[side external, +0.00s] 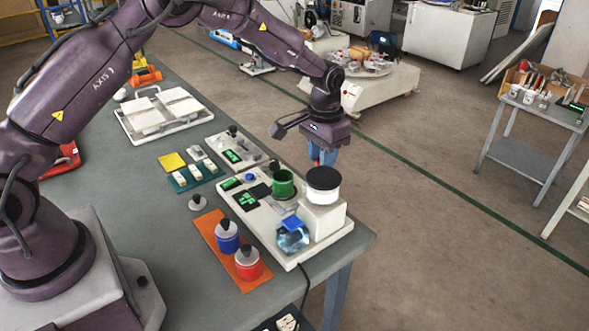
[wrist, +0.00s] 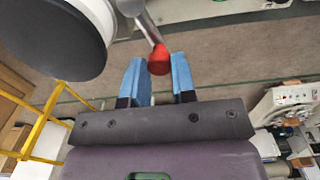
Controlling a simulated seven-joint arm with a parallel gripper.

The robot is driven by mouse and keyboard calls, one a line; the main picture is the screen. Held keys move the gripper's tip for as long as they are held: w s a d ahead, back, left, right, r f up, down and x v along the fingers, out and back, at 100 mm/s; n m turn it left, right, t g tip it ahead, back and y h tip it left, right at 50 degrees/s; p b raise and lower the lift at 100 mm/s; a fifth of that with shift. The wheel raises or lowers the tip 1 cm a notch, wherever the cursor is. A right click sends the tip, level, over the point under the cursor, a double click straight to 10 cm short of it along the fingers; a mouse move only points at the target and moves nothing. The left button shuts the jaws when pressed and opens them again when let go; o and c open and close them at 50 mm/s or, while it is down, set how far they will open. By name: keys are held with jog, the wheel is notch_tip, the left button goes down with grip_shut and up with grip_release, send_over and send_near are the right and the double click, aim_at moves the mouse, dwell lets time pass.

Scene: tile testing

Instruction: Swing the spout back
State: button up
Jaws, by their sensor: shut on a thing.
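My gripper (side external: 322,158) has blue fingers and is beside the white dispenser with a round black top (side external: 323,178), at its back side. In the wrist view, a grey metal rod (wrist: 148,27), which looks like the spout or its handle, ends in a red knob (wrist: 158,62). The knob lies between the tips of my gripper (wrist: 158,72), and the fingers are shut on it. The black top (wrist: 45,30) fills the upper left of the wrist view. In the side view the rod is mostly hidden by my gripper and the dispenser.
A green cup (side external: 284,185) and a clear vessel with blue (side external: 292,237) stand on the dispenser's white base (side external: 262,223). An orange mat (side external: 213,232) holds a blue jar (side external: 228,240) and a red jar (side external: 248,264). The table edge is close; open floor lies beyond.

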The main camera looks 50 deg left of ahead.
jog(key=shift+s+d, duration=0.1)
jog(key=shift+d, duration=0.1)
jog(key=shift+d, duration=0.8)
jog(key=o, duration=0.8)
jog(key=shift+w, duration=0.2)
jog(key=shift+a, duration=0.1)
jog(key=shift+r, duration=0.1)
notch_tip(320, 180, up, 6)
jog(key=shift+f, duration=0.1)
